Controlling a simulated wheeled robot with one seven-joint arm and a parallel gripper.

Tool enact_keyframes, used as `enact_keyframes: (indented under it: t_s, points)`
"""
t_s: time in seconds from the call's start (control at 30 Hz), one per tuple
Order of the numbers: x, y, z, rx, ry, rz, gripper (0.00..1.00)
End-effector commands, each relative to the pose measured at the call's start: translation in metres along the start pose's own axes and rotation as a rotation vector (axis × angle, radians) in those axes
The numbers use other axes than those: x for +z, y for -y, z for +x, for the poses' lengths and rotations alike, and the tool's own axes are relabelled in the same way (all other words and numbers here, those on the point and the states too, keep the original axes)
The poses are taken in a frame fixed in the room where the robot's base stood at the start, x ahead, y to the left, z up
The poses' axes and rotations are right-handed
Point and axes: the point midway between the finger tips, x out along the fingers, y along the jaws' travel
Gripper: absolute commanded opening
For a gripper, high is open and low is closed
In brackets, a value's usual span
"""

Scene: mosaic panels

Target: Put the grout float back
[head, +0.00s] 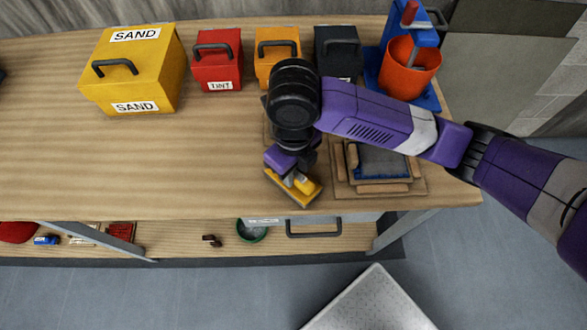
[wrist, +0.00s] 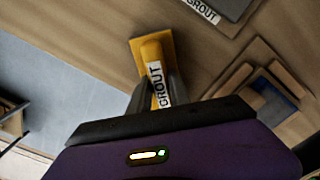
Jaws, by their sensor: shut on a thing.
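The grout float is yellow with a white GROUT label; it shows in the head view (head: 304,192) near the front edge of the workbench (head: 200,180) and in the wrist view (wrist: 152,55). My gripper (head: 291,176) is shut on it. In the wrist view its fingers (wrist: 155,97) close around the float's labelled handle. I cannot tell whether the float touches the bench top. A grey plate with another GROUT label (wrist: 208,12) lies at the top of the wrist view. In the head view my arm mostly hides that area.
A wooden-edged tray with a blue panel (head: 378,163) lies right of the float. Yellow SAND box (head: 145,72), red TINT box (head: 218,72), orange box (head: 277,50), dark box (head: 337,50) and orange bucket (head: 409,70) stand behind. The bench's left middle is clear.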

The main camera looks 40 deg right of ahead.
Motion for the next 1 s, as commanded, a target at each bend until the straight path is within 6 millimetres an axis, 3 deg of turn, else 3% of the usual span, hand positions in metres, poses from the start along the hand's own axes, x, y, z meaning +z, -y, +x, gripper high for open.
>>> enact_keyframes:
  t_s: [0.33,0.37,0.47,0.83,1.0]
  points:
    - [0.000,0.001,0.004,-0.001,0.001,0.000,0.00]
    - [0.000,0.000,0.003,-0.001,0.000,0.000,0.27]
    - [0.000,0.000,0.003,-0.001,0.000,0.000,0.45]
    - [0.000,0.000,0.000,0.000,0.000,0.001,0.45]
    - [0.001,0.001,-0.017,-0.002,0.002,0.000,0.45]
